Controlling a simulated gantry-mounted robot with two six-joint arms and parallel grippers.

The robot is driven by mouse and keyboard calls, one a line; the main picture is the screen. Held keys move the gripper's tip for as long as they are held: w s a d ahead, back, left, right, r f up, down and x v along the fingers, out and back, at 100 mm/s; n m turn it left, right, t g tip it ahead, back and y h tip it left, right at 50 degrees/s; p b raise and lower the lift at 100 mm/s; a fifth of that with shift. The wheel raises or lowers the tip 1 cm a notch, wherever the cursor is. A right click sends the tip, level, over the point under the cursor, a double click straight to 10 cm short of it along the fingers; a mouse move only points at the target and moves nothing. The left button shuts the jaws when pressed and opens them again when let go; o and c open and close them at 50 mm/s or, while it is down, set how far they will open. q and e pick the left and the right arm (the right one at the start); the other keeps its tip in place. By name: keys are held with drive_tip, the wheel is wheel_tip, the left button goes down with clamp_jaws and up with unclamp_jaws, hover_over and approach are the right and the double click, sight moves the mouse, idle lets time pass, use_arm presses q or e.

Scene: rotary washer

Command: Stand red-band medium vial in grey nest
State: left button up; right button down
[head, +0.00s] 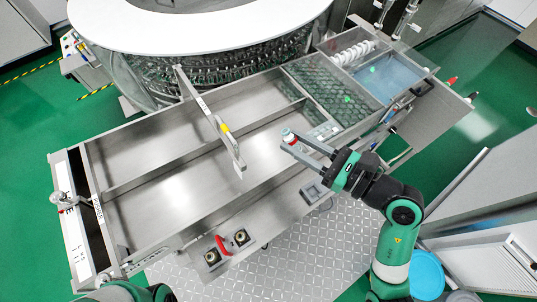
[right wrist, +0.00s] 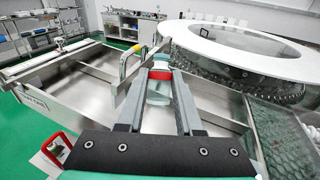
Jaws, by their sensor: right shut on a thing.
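The red-band vial (head: 288,135) is pale and glassy and sits between the fingertips of my right gripper (head: 291,141). In the right wrist view the vial (right wrist: 158,91) shows its red band (right wrist: 160,74) between the two grey fingers of that gripper (right wrist: 161,80), which is shut on it. The vial is held above the steel trough near its right end. I cannot make out the grey nest for certain; a small grey block with pale spots (head: 325,130) lies just right of the vial. My left gripper is out of view.
A raised metal bar with a yellow mark (head: 224,128) spans the steel trough (head: 180,190) left of my right gripper. A green-tinted mesh bay (head: 325,95) and a blue tray (head: 390,78) are farther back right. The white-rimmed round washer (head: 200,20) stands behind.

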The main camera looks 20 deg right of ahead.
drive_tip(key=s+d+f+m+t+h+b, duration=0.1)
drive_tip(key=d+f+t+b, duration=0.1)
drive_tip(key=f+b, duration=0.3)
drive_tip(key=s+d+f+m+t+h+b, duration=0.1)
drive_tip(key=s+d+f+t+h+b, duration=0.1)
drive_tip(key=f, duration=0.8)
drive_tip(key=s+d+f+m+t+h+b, duration=0.1)
drive_tip(key=s+d+f+m+t+b, duration=0.1)
drive_tip(key=d+f+t+b, duration=0.2)
drive_tip(key=shift+d+f+b, duration=0.25)
drive_tip(key=shift+f+b, duration=0.7)
drive_tip(key=shift+f, duration=0.15)
drive_tip(key=shift+d+f+b, duration=0.25)
drive_tip(key=shift+f+b, duration=0.65)
drive_tip(key=shift+f, duration=0.2)
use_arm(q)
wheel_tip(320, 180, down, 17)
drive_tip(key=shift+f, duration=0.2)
use_arm(e)
drive_tip(key=shift+r+t, duration=0.15)
drive_tip(key=shift+t, duration=0.25)
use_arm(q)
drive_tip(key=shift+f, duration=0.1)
